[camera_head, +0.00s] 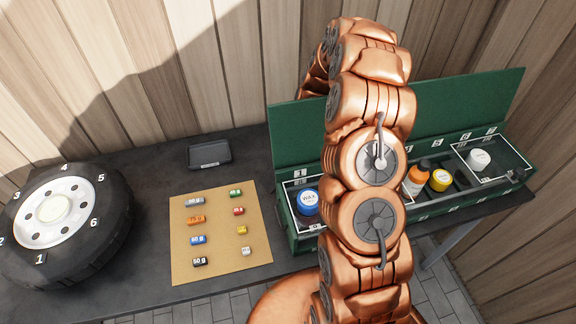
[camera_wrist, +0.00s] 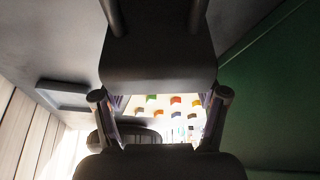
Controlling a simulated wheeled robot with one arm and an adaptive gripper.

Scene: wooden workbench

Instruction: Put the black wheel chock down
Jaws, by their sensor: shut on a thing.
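My gripper (camera_wrist: 160,119) is shut on the black wheel chock. In the wrist view its dark parts fill the top and bottom middle, and the chock's outline is hard to tell from them in the shadow. In the head view my copper arm hides the gripper and the chock. The wrist view looks past the gripper along the dark benchtop, with the green toolbox lid close on the right.
The black workbench (camera_head: 150,167) holds a numbered wheel (camera_head: 105,238) at left, a tan mat (camera_head: 219,235) with several labelled weights, and a small black tray (camera_head: 209,154). An open green toolbox (camera_head: 296,134) with bottles stands at right. Bench around the tray is bare.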

